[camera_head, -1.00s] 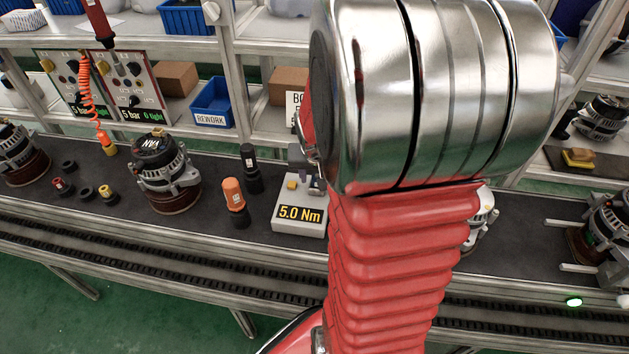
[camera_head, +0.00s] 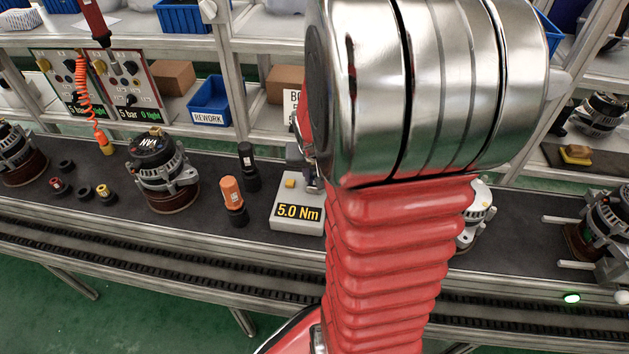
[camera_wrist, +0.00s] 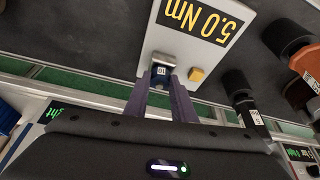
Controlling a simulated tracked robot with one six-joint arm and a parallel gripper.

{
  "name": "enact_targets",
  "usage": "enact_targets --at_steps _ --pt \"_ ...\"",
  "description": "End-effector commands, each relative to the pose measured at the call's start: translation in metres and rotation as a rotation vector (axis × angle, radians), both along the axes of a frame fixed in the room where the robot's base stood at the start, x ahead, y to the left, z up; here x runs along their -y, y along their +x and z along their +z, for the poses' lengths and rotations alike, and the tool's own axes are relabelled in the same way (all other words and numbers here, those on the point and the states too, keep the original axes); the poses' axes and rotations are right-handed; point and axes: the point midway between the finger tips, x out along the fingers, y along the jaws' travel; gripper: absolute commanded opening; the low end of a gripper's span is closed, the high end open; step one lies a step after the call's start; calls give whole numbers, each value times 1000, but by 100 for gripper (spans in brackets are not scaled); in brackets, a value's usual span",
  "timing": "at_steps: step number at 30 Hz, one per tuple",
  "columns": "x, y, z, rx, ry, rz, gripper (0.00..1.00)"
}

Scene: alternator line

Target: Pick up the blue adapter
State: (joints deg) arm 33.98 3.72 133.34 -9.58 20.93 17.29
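In the wrist view a small dark-blue and grey piece with a white label, seemingly the blue adapter (camera_wrist: 161,71), is at the near edge of the light grey 5.0 Nm tester (camera_wrist: 212,62). My gripper (camera_wrist: 160,82) has two purple-grey fingers, parted, with their tips at either side of this piece. Whether the fingers press on it cannot be told. In the head view my arm hides most of my gripper; part of it shows beside the tester (camera_head: 283,225). The adapter cannot be made out there.
A yellow button (camera_wrist: 196,75) on the tester is close to my right finger. Black (camera_head: 249,165) and orange (camera_head: 232,193) tools stand left of the tester. An alternator (camera_head: 160,175) and small red (camera_head: 58,186) and yellow (camera_head: 103,192) pieces are farther left. Shelves stand behind.

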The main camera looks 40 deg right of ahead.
Motion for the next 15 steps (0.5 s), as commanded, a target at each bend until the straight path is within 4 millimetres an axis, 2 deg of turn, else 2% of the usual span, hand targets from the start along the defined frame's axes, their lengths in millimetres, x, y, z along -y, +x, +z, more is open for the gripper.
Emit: enact_targets --at_steps 6,15 --pt "1 0 0 -1 -1 0 5" --pt "1 0 3 0 -1 -1 5"
